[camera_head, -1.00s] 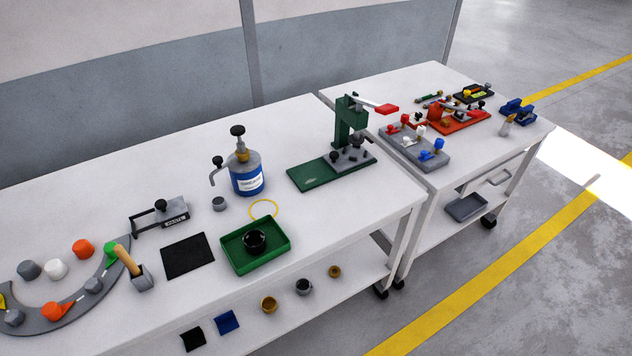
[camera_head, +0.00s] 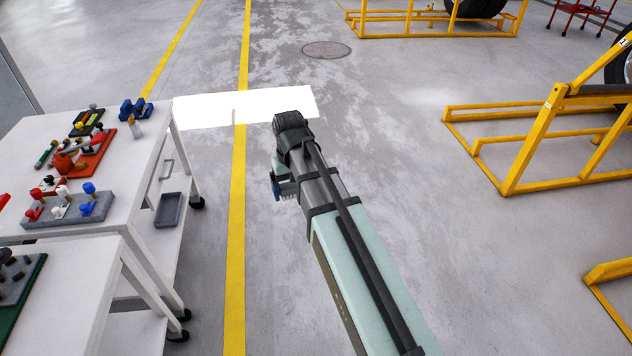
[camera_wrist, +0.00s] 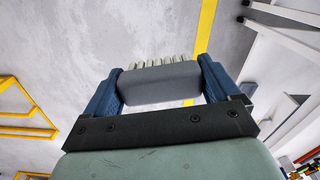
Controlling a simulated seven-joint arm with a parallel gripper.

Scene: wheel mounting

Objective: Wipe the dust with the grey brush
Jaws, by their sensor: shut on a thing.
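My gripper (camera_wrist: 161,72) has its two blue fingers closed on the sides of a grey brush (camera_wrist: 160,88) in the wrist view. The brush has a grey block body and a row of pale bristles (camera_wrist: 158,62) along its far edge. In the head view my gripper (camera_head: 284,187) is at the end of my pale green arm, over open floor to the right of the white tables. The brush is small there and mostly hidden by my wrist. I cannot make out any dust to tell apart from the worn floor.
White tables (camera_head: 75,290) stand at the left, with coloured fixtures on top and a grey tray (camera_head: 168,210) on a lower shelf. A yellow floor line (camera_head: 236,230) runs beside them. Yellow frames (camera_head: 515,185) stand at the right. The floor between is clear.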

